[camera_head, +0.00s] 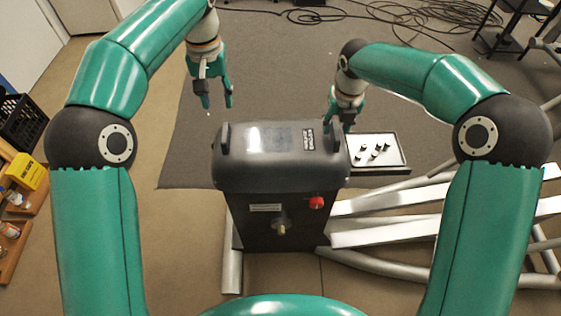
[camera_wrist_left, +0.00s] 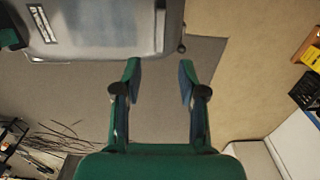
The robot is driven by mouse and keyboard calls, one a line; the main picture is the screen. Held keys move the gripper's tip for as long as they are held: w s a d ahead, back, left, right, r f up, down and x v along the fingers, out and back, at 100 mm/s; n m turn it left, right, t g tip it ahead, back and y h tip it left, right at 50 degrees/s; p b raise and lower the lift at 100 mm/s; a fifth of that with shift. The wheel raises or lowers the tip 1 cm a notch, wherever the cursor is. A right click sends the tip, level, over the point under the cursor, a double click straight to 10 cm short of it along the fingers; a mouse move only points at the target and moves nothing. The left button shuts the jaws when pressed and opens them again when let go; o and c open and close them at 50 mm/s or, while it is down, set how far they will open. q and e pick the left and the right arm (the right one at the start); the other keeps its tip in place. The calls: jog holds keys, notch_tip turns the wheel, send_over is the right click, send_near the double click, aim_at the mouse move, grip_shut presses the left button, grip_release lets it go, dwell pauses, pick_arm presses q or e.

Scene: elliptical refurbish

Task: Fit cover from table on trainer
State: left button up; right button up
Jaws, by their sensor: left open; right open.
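The dark grey cover (camera_head: 270,150), with rounded edges and a handle at each end, sits on top of the trainer's black housing (camera_head: 255,222). I cannot tell whether it is fully seated. My left gripper (camera_head: 217,102) is open and empty, above and beyond the cover's left end. In the left wrist view, its spread fingers (camera_wrist_left: 160,68) point at the floor beside the cover (camera_wrist_left: 100,30), with nothing between them. My right gripper (camera_head: 342,120) is open beside the cover's right handle (camera_head: 337,136). Its fingertips are partly hidden, so I cannot tell if they touch the handle.
A tray (camera_head: 396,164) with several small dark parts lies right of the cover. The trainer's pale frame bars (camera_head: 385,232) run to the right. A wooden shelf (camera_head: 38,195) and black crate (camera_head: 22,122) stand at left. Cables (camera_head: 400,15) lie on the far floor.

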jog(key=shift+r, duration=0.3)
pick_arm(q)
jog(key=shift+r, duration=0.75)
pick_arm(e)
notch_tip(320, 180, up, 11)
jog(key=s, duration=0.1)
jog(key=shift+s, duration=0.4)
